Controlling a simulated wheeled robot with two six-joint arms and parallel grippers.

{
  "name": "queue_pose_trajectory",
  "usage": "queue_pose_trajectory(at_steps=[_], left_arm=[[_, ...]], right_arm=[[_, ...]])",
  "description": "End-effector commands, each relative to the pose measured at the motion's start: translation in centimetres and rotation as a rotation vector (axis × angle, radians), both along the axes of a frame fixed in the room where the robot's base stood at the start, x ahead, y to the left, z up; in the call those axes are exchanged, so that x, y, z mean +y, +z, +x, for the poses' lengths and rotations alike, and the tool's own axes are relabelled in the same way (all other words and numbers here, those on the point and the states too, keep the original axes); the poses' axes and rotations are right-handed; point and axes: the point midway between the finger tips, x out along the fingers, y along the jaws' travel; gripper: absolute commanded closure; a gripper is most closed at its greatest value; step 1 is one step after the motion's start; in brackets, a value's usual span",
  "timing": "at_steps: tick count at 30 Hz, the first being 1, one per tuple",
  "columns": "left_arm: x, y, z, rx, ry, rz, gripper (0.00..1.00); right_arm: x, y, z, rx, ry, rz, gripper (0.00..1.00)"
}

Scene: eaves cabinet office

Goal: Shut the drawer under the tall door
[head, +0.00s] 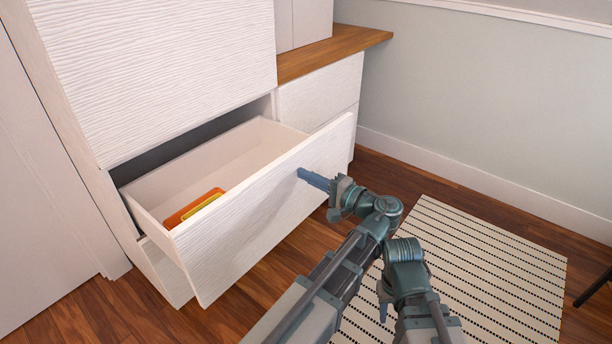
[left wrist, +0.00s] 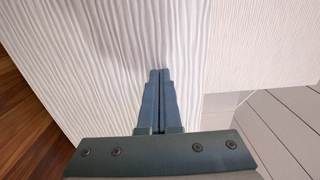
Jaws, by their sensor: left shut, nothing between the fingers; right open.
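The drawer (head: 255,215) under the tall door (head: 155,75) is pulled well out of the white cabinet, and its inside shows. Its ribbed front panel fills much of the left wrist view (left wrist: 90,60). My left gripper (head: 302,174) is shut and empty, its fingertips at the outer face of the drawer front, right of its middle. In the left wrist view its fingers (left wrist: 160,75) point at the panel, touching it or very close. My right gripper (head: 383,300) is low beside my left arm, away from the drawer, partly hidden; it is open.
An orange and yellow tray (head: 196,206) lies inside the drawer. Another drawer front (head: 165,270) sits below it. A wood-topped low cabinet (head: 330,52) stands to the right. A striped rug (head: 480,270) covers the floor at right.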

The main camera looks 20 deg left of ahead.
Motion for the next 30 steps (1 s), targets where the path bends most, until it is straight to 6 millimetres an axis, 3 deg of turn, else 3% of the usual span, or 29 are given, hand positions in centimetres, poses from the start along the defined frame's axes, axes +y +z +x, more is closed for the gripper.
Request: queue_pose_trajectory(at_steps=[8,13,17,30], left_arm=[[0.4,0.0,0.1,0.0,0.001,0.0,1.0],[2.3,0.0,0.8,0.0,0.004,0.0,1.0],[5.1,0.0,1.8,0.0,0.006,0.0,1.0],[16.6,0.0,6.1,0.0,0.005,0.0,1.0]], right_arm=[[0.0,0.0,0.0,0.0,0.0,0.0,0.6],[0.0,0.0,0.0,0.0,0.0,0.0,0.6],[0.0,0.0,0.0,0.0,0.0,0.0,0.6],[0.0,0.0,0.0,0.0,0.0,0.0,0.6]])
